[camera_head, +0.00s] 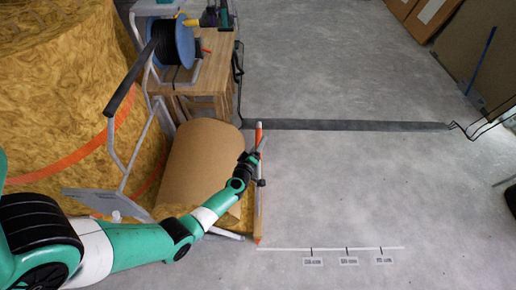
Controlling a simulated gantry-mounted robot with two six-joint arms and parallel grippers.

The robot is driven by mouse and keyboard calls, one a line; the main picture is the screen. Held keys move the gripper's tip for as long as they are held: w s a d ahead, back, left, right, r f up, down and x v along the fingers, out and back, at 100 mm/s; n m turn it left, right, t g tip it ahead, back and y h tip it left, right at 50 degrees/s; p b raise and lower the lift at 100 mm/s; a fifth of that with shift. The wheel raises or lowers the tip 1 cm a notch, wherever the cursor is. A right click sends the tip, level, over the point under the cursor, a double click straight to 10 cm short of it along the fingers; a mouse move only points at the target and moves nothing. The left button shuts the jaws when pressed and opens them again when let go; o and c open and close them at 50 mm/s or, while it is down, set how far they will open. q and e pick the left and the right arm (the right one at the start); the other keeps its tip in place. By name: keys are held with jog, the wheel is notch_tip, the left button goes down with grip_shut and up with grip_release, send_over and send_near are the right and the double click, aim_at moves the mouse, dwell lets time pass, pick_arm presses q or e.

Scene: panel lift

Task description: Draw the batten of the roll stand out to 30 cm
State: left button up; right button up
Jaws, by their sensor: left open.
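The roll stand holds a large brown roll (198,165) at the lower centre-left. The batten (259,212) is a thin upright strip along the stand's right side, with orange at its ends. My left gripper (257,158) is at the batten's upper half, its jaws open. At this size I cannot tell whether the fingers touch the batten or straddle it. A white scale line (330,248) with several ticks and small labels lies on the floor to the right of the batten's near end. The label figures are too small to read surely. My right gripper is out of view.
A wooden crate-like table (205,85) with a blue cable reel (176,42) stands behind the roll. Yellow rolls (60,90) fill the left. A dark strip (345,125) crosses the floor. Boards (480,50) lean at the far right.

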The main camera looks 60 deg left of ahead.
pick_arm(q)
grip_shut()
dwell(0.3)
dwell(1.1)
